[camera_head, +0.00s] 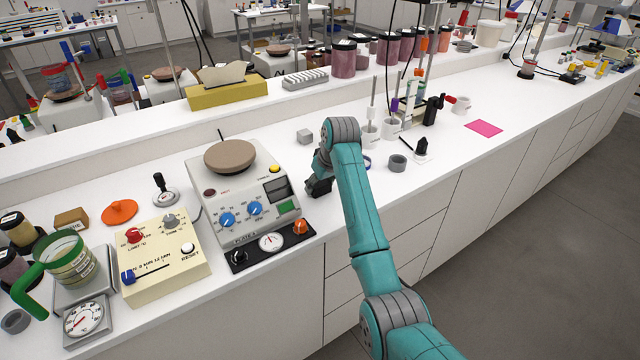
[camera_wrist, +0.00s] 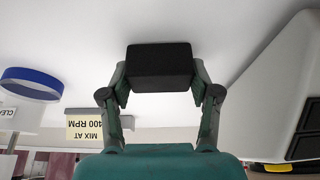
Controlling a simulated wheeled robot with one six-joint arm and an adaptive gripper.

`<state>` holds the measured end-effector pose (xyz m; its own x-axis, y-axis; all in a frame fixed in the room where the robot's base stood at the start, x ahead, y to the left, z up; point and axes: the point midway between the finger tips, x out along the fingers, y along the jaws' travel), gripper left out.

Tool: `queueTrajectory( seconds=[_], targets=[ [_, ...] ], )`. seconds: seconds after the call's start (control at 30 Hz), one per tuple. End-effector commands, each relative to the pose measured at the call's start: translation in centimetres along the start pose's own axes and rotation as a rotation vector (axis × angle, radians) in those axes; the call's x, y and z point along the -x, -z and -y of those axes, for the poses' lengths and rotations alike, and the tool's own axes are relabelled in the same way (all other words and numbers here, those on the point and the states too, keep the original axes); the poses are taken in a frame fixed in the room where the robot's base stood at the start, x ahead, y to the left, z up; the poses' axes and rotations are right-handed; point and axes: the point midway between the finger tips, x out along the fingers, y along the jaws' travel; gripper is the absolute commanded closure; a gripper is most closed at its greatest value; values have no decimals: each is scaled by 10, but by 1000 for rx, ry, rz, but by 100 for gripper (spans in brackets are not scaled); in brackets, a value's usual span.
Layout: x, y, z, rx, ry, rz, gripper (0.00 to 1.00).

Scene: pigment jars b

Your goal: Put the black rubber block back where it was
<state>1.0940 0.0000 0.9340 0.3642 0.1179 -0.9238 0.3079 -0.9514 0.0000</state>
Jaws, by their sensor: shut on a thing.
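The black rubber block (camera_wrist: 160,66) is a plain dark box held between the two fingers of my gripper (camera_wrist: 160,82), seen in the wrist view against the white counter. In the head view my gripper (camera_head: 318,182) is over the counter, just right of the hotplate unit (camera_head: 240,190). There the block is dark against the gripper and hard to tell apart from it. I cannot tell how far the block is above the counter.
A grey cube (camera_head: 305,136) lies behind my gripper. A blue-rimmed ring (camera_wrist: 30,80) and a "MIX AT 400 RPM" label (camera_wrist: 92,126) show in the wrist view. A grey ring (camera_head: 397,163) and a black-topped piece (camera_head: 421,148) stand to the right.

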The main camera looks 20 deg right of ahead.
Motion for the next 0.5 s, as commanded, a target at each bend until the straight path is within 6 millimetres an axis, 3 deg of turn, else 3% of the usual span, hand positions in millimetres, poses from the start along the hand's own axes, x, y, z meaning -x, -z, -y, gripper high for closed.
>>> queueTrajectory(
  seconds=[0.23, 0.27, 0.33, 0.37, 0.5],
  targets=[
    [-2, -1, 0, 0, 0, 0, 71],
    [-2, -1, 0, 0, 0, 0, 36],
    [-2, -1, 0, 0, 0, 0, 18],
    [-2, -1, 0, 0, 0, 0, 13],
    [-2, -1, 0, 0, 0, 0, 13]
  ],
)
